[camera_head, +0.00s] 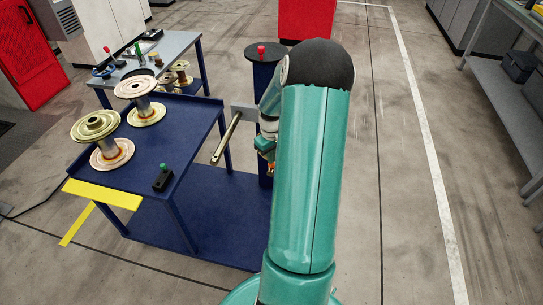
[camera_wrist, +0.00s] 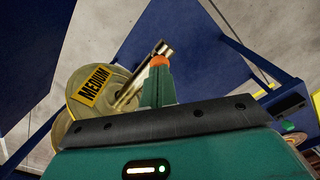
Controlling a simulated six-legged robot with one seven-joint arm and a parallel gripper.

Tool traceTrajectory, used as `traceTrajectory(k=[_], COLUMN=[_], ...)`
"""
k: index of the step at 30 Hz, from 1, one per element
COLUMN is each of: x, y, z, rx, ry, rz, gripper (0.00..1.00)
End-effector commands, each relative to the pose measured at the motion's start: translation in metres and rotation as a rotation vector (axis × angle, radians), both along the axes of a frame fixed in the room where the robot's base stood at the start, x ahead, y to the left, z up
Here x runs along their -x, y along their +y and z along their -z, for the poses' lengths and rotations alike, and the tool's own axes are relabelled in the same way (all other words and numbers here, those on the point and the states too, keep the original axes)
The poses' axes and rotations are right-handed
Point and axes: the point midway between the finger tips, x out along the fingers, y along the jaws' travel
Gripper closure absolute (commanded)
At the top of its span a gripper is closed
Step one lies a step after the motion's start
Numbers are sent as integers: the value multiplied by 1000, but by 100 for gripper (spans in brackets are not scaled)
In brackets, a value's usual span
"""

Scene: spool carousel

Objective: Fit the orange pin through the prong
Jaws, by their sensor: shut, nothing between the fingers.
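A metal prong (camera_head: 228,137) sticks out from a grey plate on the dark blue post, and it looks bare in the head view. In the wrist view the prong (camera_wrist: 150,72) runs up to its free end, just behind and beside the tip of my gripper (camera_wrist: 160,64). My gripper (camera_head: 266,146) is shut, partly hidden by my arm in the head view. An orange piece shows at its tip; I cannot tell whether it is the orange pin or part of the fingers, or whether it touches the prong. A pale gold spool labelled MEDIUM (camera_wrist: 95,87) shows behind the prong.
A blue table (camera_head: 185,128) left of the prong holds spools (camera_head: 95,125) and a black box with a green knob (camera_head: 163,178). The post (camera_head: 265,72) has a red knob on top. A grey-topped bench stands behind.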

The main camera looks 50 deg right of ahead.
Motion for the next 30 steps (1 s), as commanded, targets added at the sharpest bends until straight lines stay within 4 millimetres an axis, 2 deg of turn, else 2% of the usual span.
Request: traceTrajectory(k=[9, 17, 20, 30], x=[0, 0, 0, 0], y=[0, 0, 0, 0], z=[-25, -36, -52, -126], rx=[0, 1, 2, 2], ry=[1, 0, -1, -1], rz=[0, 0, 0, 0], gripper=[100, 100, 100, 100])
